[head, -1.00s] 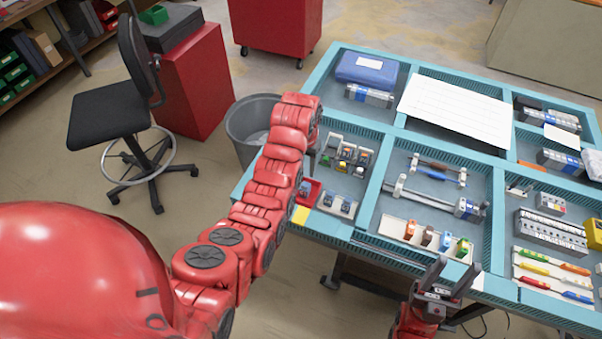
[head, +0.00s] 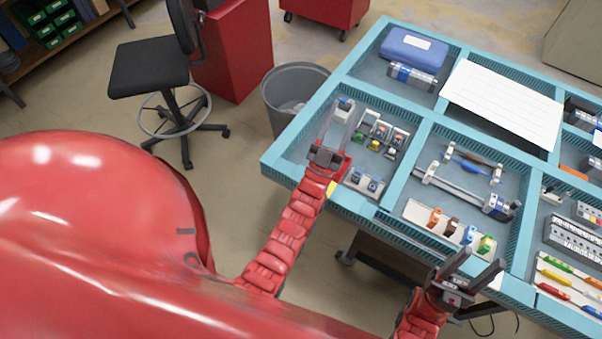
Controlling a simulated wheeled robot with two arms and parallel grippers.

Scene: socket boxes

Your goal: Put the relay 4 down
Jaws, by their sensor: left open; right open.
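A small relay (head: 344,104) with a blue and grey top is at the left end of the table's left compartment; I cannot read its number. My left gripper (head: 336,118) is open. Its fingers reach over the compartment toward that relay, and the fingertips are beside or around it. I cannot tell whether they touch it. To the right, a socket rack (head: 381,133) holds several small relays. My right gripper (head: 478,262) is open and empty at the front edge.
The teal table frame (head: 414,152) has raised dividers. The middle compartment holds a bar-like device (head: 468,172) and a strip (head: 446,228) of coloured parts. A white sheet (head: 504,103) covers part of the back. A grey bin (head: 292,92) stands left of the table.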

